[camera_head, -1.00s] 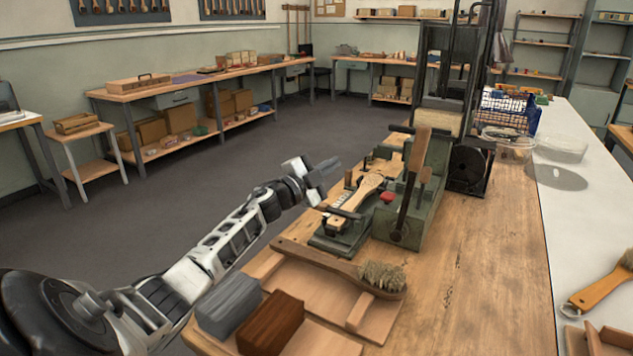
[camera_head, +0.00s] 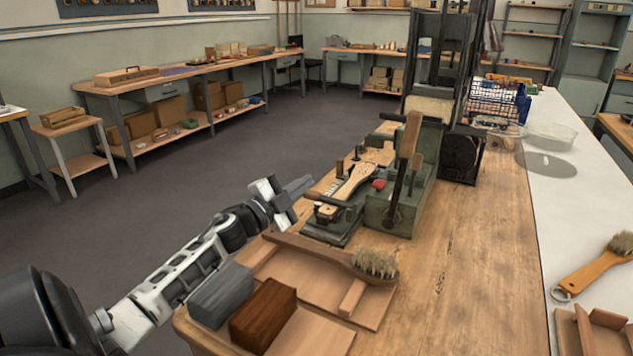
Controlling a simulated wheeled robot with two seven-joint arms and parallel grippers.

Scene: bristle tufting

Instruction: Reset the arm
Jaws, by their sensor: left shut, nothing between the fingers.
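My left gripper (camera_head: 298,187) is at the end of the white and black left arm, which comes in from the lower left. It is shut and empty. It is at the left edge of the wooden workbench (camera_head: 466,262), just left of the green tufting machine (camera_head: 398,208) and its fixture. A pale wooden brush body (camera_head: 355,182) sits on that fixture. A long-handled brush with bristles (camera_head: 376,263) lies on a wooden tray (camera_head: 290,283) in front of the machine. My right gripper is not in view.
A grey block (camera_head: 222,296) and a brown block (camera_head: 263,316) sit at the bench's near left. Another bristle brush (camera_head: 600,268) lies on the white surface at right. A clear bowl (camera_head: 551,137) and a blue wire basket (camera_head: 497,103) stand farther back. Bare wood is free right of the tray.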

